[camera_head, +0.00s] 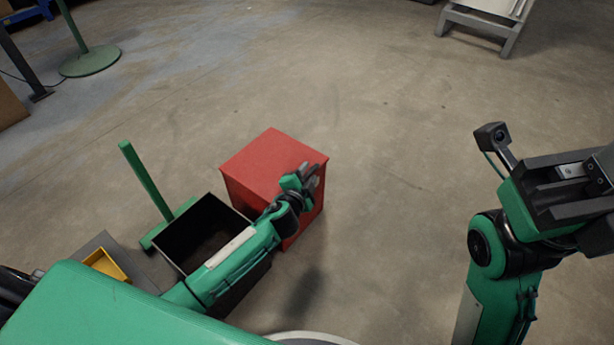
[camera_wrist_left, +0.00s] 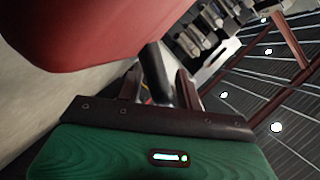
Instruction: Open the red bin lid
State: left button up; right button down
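The red bin (camera_head: 262,160) stands on the floor left of centre in the head view, its flat red top closed. My left gripper (camera_head: 309,173) is at the bin's right side, near the top edge; the head view does not show whether it touches. In the left wrist view a blurred red surface (camera_wrist_left: 95,25) fills the upper left. There the left gripper's two fingers (camera_wrist_left: 160,88) stand apart, with a dark bar (camera_wrist_left: 155,70) showing between or behind them; I cannot tell which. My right gripper (camera_head: 585,175) is at the right edge, away from the bin, its fingertips partly cut off.
An open black bin (camera_head: 190,235) stands left of the red bin, partly behind my left arm. A green post (camera_head: 147,182) and a yellow tray (camera_head: 107,264) are further left. A pale stand (camera_head: 480,28) is far at the back right. The floor right of the bin is clear.

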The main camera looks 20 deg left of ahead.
pick_arm(q)
grip_shut()
jog(key=shift+r, duration=0.1)
